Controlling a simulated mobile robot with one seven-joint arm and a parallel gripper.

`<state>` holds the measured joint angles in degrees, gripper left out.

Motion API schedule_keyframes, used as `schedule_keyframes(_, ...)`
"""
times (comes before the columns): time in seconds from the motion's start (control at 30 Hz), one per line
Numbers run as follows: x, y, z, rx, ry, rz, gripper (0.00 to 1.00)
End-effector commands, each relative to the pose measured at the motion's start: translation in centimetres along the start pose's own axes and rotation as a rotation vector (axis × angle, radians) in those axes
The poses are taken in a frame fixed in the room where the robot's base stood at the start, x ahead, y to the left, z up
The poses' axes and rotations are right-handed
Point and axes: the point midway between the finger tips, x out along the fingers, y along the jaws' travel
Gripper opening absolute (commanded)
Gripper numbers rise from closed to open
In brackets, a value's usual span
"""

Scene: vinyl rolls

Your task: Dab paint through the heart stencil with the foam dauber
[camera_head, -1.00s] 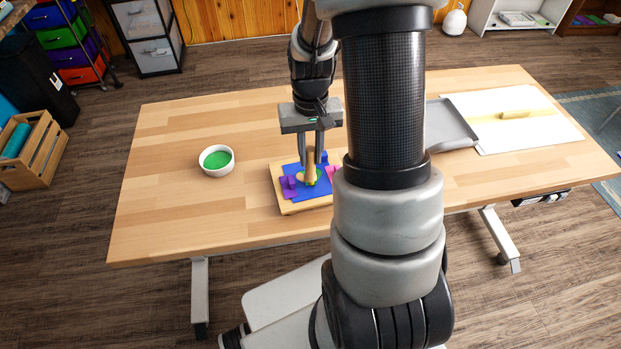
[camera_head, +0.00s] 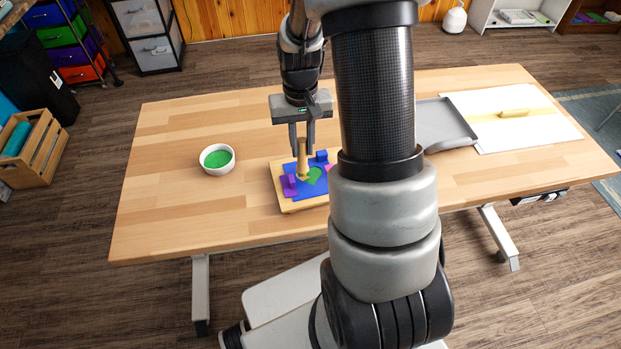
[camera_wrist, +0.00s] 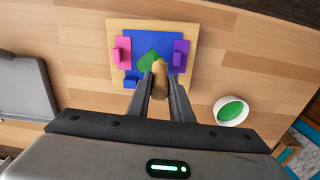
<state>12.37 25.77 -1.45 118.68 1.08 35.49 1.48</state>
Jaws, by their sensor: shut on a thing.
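My gripper (camera_head: 302,146) is shut on the foam dauber (camera_head: 303,160), a light wooden handle held about upright. It also shows in the wrist view (camera_wrist: 159,82). The dauber's lower end is over the blue heart stencil (camera_head: 297,193), at the left side of the heart opening; I cannot tell if it touches. Green shows in the heart opening (camera_head: 315,175). The stencil lies on a wooden board (camera_head: 290,208), with purple (camera_head: 289,185), blue (camera_head: 322,156) and pink (camera_wrist: 118,55) blocks at its edges. A white bowl of green paint (camera_head: 217,159) stands to the left.
A grey tray (camera_head: 445,122) and a white sheet with a yellow strip and a roller-like piece (camera_head: 514,113) lie at the right of the table. My arm hides part of the board's right side. The table left of the board is mostly clear.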

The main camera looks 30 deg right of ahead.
Motion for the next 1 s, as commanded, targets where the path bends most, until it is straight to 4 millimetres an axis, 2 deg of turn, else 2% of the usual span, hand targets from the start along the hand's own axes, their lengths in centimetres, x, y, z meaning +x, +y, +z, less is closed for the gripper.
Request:
schedule_keyframes(0.27, 0.2, 0.0, 0.0, 0.0, 0.0, 0.0, 0.0)
schedule_keyframes(0.87, 2.0, 0.0, 0.1, 0.0, -0.001, 0.0, 0.0)
schedule_keyframes(1.0, 1.8, 0.0, 0.1, 0.0, -0.001, 0.0, 0.0)
